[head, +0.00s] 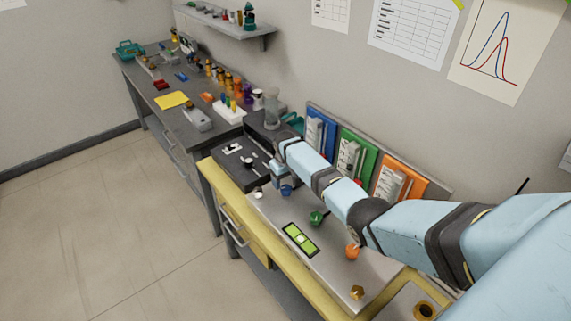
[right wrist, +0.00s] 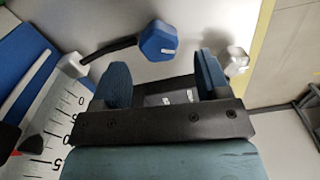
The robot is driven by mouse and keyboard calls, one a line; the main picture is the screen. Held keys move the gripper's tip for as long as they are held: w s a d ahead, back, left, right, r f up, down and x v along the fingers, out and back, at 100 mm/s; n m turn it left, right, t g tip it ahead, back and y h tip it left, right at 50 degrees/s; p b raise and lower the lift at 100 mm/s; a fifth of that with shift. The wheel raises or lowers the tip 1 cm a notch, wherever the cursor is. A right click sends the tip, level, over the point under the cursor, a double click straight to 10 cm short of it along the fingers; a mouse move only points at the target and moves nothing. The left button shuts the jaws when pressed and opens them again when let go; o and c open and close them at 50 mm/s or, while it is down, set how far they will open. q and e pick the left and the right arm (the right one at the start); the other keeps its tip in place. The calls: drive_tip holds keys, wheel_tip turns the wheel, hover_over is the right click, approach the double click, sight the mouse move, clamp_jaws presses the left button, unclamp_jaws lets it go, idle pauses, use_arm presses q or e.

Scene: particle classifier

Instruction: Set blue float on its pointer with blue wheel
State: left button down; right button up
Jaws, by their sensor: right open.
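The blue wheel (head: 286,190) is at the bench's front, below the blue panel (head: 315,132). In the right wrist view the blue wheel (right wrist: 157,40) is a six-sided knob on a black stem, just beyond my fingertips. My right gripper (head: 277,175) is open beside the wheel; in the right wrist view its two blue fingers (right wrist: 163,78) have nothing between them. A white scale (right wrist: 55,115) with black marks stands at the left, with a dark shape and a red tip (right wrist: 14,155) at its edge. I cannot tell the float's level from these. My left gripper is not in view.
A pale knob (right wrist: 237,58) is just beyond the right finger. A green wheel (head: 317,217), an orange wheel (head: 352,251) and a brass knob (head: 357,292) line the bench. A green display (head: 300,239) lies in front. Green (head: 362,145) and orange (head: 412,180) panels stand behind.

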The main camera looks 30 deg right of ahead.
sight(286, 187)
wheel_tip(286, 187, up, 10)
drive_tip(key=shift+f, duration=0.2)
idle(0.4)
drive_tip(key=s+a+f+n+t, duration=0.15)
drive_tip(key=s+a, duration=0.25)
drive_tip(key=s, duration=0.4)
drive_tip(key=s+a+f, duration=0.3)
drive_tip(key=s+a, duration=0.1)
drive_tip(key=s, duration=0.3)
drive_tip(key=s+a+f+n, duration=0.15)
drive_tip(key=s+a, duration=0.25)
drive_tip(key=s, duration=0.4)
drive_tip(key=s+a+r+t, duration=0.1)
drive_tip(key=s+a+r, duration=0.15)
drive_tip(key=s, duration=0.45)
drive_tip(key=s+a+r+t, duration=0.1)
drive_tip(key=s+r, duration=0.3)
drive_tip(key=s, duration=0.3)
drive_tip(key=s+a+r, duration=0.2)
drive_tip(key=s+r, duration=0.1)
drive_tip(key=s, duration=0.4)
drive_tip(key=w+a+f+t+y, duration=0.1)
drive_tip(key=w+a+f+t, duration=0.1)
drive_tip(key=f, duration=0.5)
drive_tip(key=w+a+f+t+y, duration=0.2)
drive_tip(key=w+a+f+t, duration=0.1)
drive_tip(key=f+t, duration=0.2)
drive_tip(key=shift+w+a+f, duration=0.3)
drive_tip(key=shift+f, duration=0.7)
